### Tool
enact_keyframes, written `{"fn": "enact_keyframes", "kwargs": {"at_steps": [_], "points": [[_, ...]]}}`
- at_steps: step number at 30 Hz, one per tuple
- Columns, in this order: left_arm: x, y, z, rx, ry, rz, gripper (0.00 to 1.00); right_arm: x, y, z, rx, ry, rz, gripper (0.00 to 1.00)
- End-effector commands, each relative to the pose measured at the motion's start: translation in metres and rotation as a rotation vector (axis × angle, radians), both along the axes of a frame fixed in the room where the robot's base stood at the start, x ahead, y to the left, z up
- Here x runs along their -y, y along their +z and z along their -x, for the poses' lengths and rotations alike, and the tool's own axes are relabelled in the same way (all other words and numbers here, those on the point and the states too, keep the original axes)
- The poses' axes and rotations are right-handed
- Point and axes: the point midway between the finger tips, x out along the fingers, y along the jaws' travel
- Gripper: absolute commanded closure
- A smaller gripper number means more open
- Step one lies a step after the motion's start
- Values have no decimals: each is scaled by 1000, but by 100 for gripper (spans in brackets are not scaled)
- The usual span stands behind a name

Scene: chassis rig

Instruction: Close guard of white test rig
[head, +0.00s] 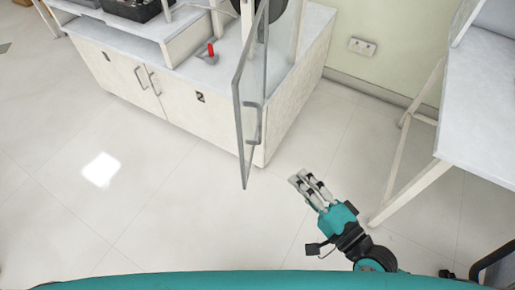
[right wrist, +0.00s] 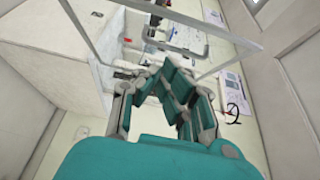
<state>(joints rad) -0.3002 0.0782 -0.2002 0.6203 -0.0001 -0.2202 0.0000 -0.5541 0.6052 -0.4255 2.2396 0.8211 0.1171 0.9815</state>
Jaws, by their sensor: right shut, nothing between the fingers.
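The white test rig (head: 290,75) stands on a white cabinet at the top middle of the head view. Its guard (head: 243,125) is a clear framed panel with a handle (head: 255,122), and it stands swung open, jutting out past the cabinet's front corner. My right gripper (head: 308,183) is shut and empty, to the right of and below the guard, apart from it. In the right wrist view my gripper fingers (right wrist: 165,85) show in front of a clear panel frame and a grey handle (right wrist: 190,42). My left gripper is out of view.
A red-handled lever (head: 211,50) sits on the cabinet top. A white table (head: 480,110) with slanted legs stands at the right. The tiled floor (head: 150,210) in front of the cabinet is clear.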

Motion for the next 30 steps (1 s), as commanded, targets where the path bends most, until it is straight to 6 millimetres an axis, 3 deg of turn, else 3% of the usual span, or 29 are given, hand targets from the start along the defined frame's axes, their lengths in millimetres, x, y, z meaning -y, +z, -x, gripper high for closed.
{"fn": "enact_keyframes", "kwargs": {"at_steps": [5, 16, 22, 30], "points": [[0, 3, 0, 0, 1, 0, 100, -12, 4, -18, 5, -3, -8, 100], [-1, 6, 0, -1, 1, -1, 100, -56, 3, -82, 5, -2, -5, 100], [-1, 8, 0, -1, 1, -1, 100, -84, 2, -87, 2, -1, -4, 100], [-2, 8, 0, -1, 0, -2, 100, -95, 1, -88, 2, -1, 1, 100]]}}
